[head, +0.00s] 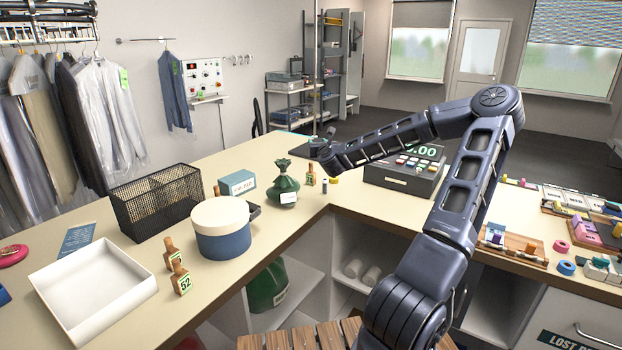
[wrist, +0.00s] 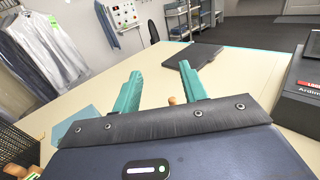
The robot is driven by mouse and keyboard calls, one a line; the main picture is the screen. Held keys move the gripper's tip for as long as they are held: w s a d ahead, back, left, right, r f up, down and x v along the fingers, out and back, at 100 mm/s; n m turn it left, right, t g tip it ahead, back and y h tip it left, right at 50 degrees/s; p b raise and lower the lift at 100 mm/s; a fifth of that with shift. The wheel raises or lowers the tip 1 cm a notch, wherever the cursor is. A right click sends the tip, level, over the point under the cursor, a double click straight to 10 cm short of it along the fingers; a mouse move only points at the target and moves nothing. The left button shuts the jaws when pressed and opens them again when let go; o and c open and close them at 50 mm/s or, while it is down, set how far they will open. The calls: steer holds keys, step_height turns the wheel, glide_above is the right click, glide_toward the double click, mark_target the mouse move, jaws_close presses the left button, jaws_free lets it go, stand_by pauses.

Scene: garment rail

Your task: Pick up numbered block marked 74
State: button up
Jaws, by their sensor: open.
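A wooden numbered block (head: 311,179) with a knob top and a green label stands near the counter's inner corner; its number is too small to read surely. A block marked 52 (head: 182,280) stands at the front left, with another block (head: 172,255) behind it whose number I cannot read. My gripper (wrist: 160,85) is open and empty, its two teal fingers spread. In the wrist view a small wooden knob (wrist: 172,100) shows between the fingers, mostly hidden by the gripper body. In the head view my gripper is above and behind the corner block, apart from it.
A green tied bag (head: 283,186), a blue tub with a cream lid (head: 221,228), a black mesh basket (head: 157,203) and a white tray (head: 95,290) stand on the left counter. A cash register (head: 403,175) is right of the corner. A dark flat object (wrist: 193,55) lies beyond my fingers.

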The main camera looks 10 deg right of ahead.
glide_toward(312, 165)
steer(key=w, duration=1.1)
steer(key=shift+a+r, duration=0.1)
steer(key=shift+a, duration=0.1)
jaws_close()
